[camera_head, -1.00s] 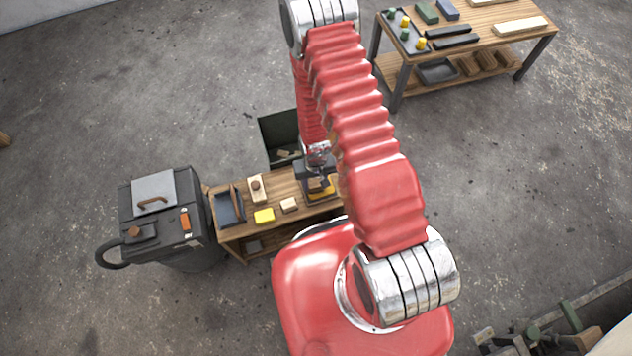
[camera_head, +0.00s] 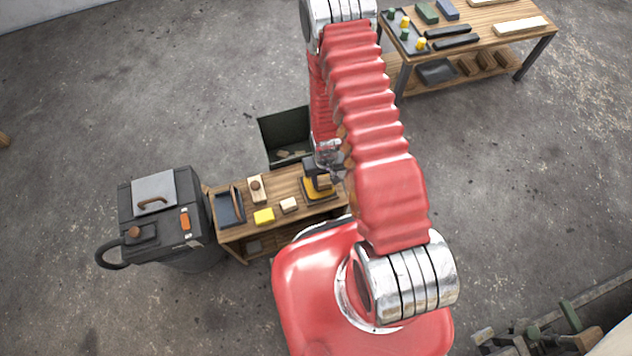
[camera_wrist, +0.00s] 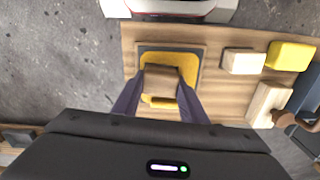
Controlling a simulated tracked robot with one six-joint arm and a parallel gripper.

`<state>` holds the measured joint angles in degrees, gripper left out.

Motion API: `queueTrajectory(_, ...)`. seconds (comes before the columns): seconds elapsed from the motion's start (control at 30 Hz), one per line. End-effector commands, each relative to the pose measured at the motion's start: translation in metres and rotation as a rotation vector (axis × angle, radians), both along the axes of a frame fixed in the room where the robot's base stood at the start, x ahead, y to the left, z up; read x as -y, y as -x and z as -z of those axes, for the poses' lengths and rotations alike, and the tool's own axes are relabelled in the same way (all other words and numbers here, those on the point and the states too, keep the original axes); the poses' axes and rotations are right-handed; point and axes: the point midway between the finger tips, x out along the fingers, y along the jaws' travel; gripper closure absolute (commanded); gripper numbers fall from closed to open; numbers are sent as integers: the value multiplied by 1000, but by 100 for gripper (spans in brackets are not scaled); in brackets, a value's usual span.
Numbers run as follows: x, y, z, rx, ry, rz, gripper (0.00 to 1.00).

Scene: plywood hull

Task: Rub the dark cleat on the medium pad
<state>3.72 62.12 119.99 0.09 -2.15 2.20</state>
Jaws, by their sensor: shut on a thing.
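My gripper (camera_head: 323,179) is shut on a brown wooden block, the dark cleat (camera_wrist: 162,78), with one finger on each side of it. The cleat (camera_head: 325,183) is over the yellow medium pad (camera_wrist: 184,62), which lies in a dark square frame on the bench. The pad also shows in the head view (camera_head: 314,194). The cleat hides the pad's middle, and I cannot tell whether it touches the pad.
On the bench (camera_head: 235,235) are a pale block (camera_head: 289,204), a yellow block (camera_head: 264,216), a pale board with a brown knob (camera_head: 257,190) and a dark tray (camera_head: 229,218). A dark bin (camera_head: 283,127) stands behind, a grey machine (camera_head: 160,225) at left.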

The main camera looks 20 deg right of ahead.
Motion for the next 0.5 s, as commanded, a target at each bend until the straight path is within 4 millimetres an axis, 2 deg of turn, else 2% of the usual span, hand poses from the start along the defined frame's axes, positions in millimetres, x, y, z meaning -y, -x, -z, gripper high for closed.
queueTrajectory(0.5,1,1,1,-3,0,0,80)
